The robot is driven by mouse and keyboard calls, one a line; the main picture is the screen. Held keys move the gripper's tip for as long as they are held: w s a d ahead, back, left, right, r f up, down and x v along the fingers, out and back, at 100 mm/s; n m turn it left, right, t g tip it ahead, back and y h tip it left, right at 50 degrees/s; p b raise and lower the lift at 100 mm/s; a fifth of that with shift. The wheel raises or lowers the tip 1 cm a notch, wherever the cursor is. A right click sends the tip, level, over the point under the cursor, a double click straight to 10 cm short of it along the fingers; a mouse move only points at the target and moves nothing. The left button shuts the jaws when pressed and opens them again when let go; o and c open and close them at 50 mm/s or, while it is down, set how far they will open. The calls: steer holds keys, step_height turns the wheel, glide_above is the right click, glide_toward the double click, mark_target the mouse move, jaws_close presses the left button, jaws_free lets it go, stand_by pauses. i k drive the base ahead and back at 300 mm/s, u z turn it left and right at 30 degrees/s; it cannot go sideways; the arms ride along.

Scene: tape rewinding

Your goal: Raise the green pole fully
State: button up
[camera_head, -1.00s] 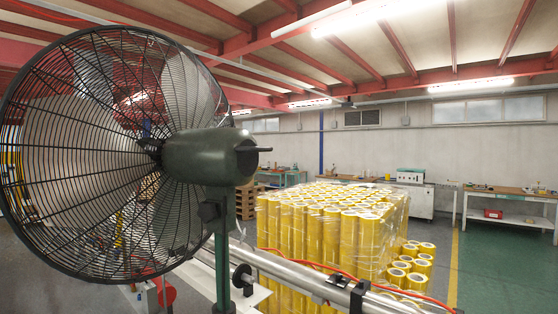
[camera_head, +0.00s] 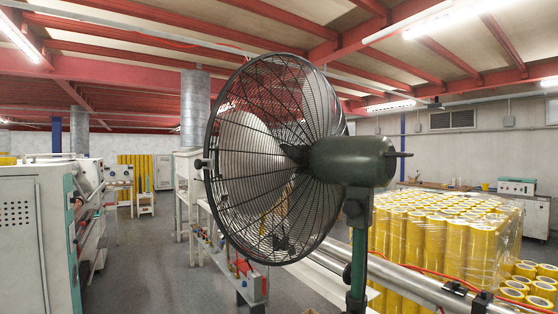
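The green pole (camera_head: 358,262) stands upright right of the middle and carries a large fan (camera_head: 275,160) with a black wire cage and a dark green motor housing (camera_head: 352,160). A dark clamp (camera_head: 356,212) sits at the pole's top under the motor. A black knob (camera_head: 348,274) is on the pole lower down. The pole's lower end is cut off by the bottom edge of the picture. My gripper is not in view.
Wrapped yellow rolls (camera_head: 440,235) stand close behind the pole at the right. A long metal roller (camera_head: 400,283) runs beside the pole. A grey machine (camera_head: 35,240) stands at the left. Open grey floor (camera_head: 150,270) lies between it and the fan.

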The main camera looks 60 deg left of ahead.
mark_target(358, 223)
steer(key=u, duration=1.6)
steer(key=i, duration=1)
steer(key=k, duration=0.5)
steer(key=z, duration=1.2)
steer(key=i, duration=0.9)
steer(key=u, duration=1)
